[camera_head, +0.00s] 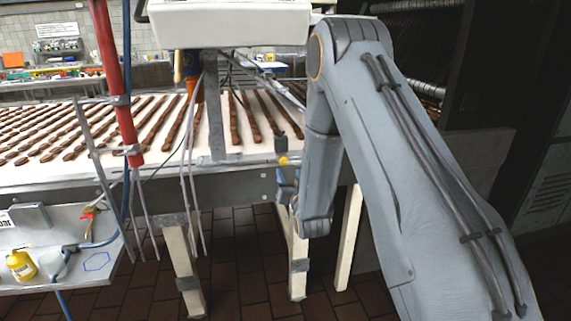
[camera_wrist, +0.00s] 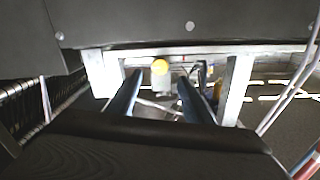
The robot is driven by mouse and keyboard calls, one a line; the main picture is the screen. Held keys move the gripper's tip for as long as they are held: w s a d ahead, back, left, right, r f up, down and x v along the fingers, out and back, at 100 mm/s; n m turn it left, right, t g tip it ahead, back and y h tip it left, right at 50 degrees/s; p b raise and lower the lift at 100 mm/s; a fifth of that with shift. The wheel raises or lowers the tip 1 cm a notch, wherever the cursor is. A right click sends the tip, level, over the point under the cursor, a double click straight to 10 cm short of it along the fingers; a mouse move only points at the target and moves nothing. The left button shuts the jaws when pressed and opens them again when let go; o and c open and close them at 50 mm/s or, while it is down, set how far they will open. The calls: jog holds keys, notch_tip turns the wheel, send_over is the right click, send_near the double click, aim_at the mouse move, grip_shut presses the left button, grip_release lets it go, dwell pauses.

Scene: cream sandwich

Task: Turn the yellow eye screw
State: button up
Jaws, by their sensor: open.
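In the wrist view my gripper (camera_wrist: 160,80) is open, with one finger on each side and nothing held. I cannot tell how far the tips are from the screw.
The conveyor (camera_head: 120,178) carries rows of brown bars. Its pale legs (camera_head: 297,262) stand near my arm. A red pole (camera_head: 115,75) and cables rise at left. A dark machine stands at right.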

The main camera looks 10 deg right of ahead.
aim_at(284, 162)
jog(key=w+p, duration=0.1)
jog(key=w, duration=0.6)
jog(key=shift+w+p, duration=0.35)
jog(key=shift+p, duration=0.05)
jog(key=c, duration=1.1)
jog(key=shift+o, duration=0.2)
